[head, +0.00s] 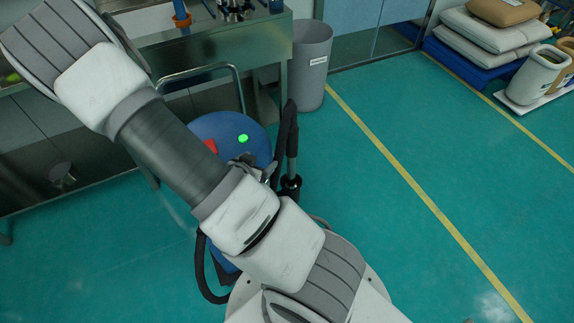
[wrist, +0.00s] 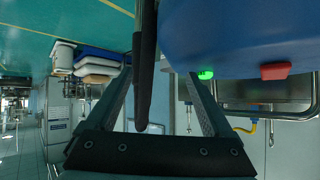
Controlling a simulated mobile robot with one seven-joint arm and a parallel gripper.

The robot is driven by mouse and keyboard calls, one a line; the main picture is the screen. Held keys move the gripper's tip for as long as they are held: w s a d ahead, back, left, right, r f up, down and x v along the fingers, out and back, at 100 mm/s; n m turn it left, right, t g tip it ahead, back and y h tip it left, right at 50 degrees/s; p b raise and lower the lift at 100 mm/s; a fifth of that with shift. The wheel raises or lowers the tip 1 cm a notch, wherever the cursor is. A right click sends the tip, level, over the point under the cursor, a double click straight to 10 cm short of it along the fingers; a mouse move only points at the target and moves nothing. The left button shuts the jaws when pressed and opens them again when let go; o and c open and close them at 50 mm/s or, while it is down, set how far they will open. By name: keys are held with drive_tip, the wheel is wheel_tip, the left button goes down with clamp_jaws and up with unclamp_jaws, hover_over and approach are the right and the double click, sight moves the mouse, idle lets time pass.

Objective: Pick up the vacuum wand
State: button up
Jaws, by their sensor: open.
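The vacuum wand (head: 292,167) stands upright at the right side of the blue vacuum (head: 205,127), a grey tube with black parts. In the wrist view, a dark, rod-like part of the wand (wrist: 145,70) runs down from the top edge between the fingers of my gripper (wrist: 160,73), closer to the left one. My gripper is open, with a gap on both sides of the wand; I cannot tell how deep the wand sits between the fingers. In the head view my arm covers part of the vacuum, and I cannot make out my gripper clearly.
The vacuum shows a green button (head: 243,138) and a red one (head: 210,145). A black hose (head: 202,265) loops at its left. A grey bin (head: 311,65) and a metal bench (head: 190,60) stand behind. Sacks (head: 490,35) lie at the top right. The green floor to the right is clear.

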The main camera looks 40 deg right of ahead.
drive_tip(key=s+d+h, duration=0.2)
drive_tip(key=d, duration=0.1)
drive_tip(key=b, duration=0.5)
approach(289, 141)
drive_tip(key=d+f, duration=0.1)
drive_tip(key=d, duration=0.1)
drive_tip(key=b, duration=0.2)
drive_tip(key=w+b, duration=0.1)
drive_tip(key=b, duration=0.1)
drive_tip(key=shift+w+d+f+h+b, duration=0.2)
drive_tip(key=shift+d+h+b, duration=0.1)
drive_tip(key=shift+b, duration=0.05)
drive_tip(key=shift+d+b, duration=0.1)
drive_tip(key=shift+b, duration=0.35)
drive_tip(key=b, duration=0.3)
drive_tip(key=shift+d+f+b, duration=0.3)
drive_tip(key=shift+b, duration=0.05)
